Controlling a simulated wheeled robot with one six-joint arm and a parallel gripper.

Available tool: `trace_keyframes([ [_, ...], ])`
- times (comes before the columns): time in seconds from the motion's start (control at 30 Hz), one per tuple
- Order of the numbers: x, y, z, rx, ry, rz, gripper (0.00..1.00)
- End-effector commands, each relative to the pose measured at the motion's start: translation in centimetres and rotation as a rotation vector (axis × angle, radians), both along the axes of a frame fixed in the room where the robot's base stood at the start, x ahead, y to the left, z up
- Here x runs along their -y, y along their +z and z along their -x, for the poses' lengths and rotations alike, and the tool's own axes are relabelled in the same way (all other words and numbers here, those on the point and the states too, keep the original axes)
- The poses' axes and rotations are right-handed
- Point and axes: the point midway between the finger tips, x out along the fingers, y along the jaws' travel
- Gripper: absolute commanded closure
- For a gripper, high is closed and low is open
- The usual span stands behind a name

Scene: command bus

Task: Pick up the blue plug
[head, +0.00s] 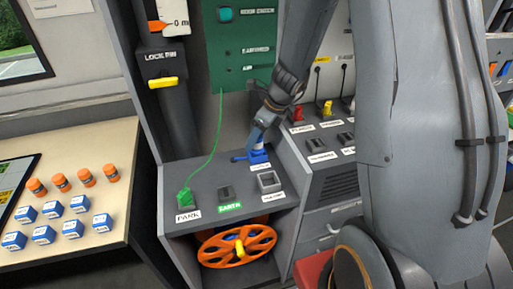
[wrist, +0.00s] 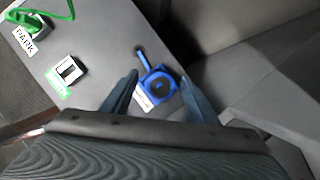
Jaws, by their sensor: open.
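The blue plug (head: 259,154) stands at the back of the grey console top, beside a white label. In the wrist view my gripper (wrist: 160,88) is open, with one finger left and one right of the plug. I cannot tell whether either finger touches it.
A green plug (head: 184,196) with a green cord sits at the PARK label. An empty square socket (head: 268,181) and a smaller socket (head: 225,193) are on the console. A raised console (head: 325,140) with red and yellow plugs stands right. An orange reel (head: 237,246) is below.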

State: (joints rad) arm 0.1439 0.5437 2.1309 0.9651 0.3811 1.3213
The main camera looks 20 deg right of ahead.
Motion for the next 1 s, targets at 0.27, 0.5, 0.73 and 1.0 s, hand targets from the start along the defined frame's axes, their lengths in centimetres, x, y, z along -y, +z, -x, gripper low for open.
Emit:
trace_keyframes([
  [0.27, 0.0, 0.0, 0.0, 0.000, 0.000, 0.000, 0.74],
  [0.5, 0.0, 0.1, 0.0, 0.000, 0.000, 0.000, 0.95],
  [0.73, 0.0, 1.2, -0.1, 0.003, 0.002, 0.000, 0.95],
  [1.0, 0.0, 6.3, -0.1, 0.006, 0.003, 0.000, 0.95],
])
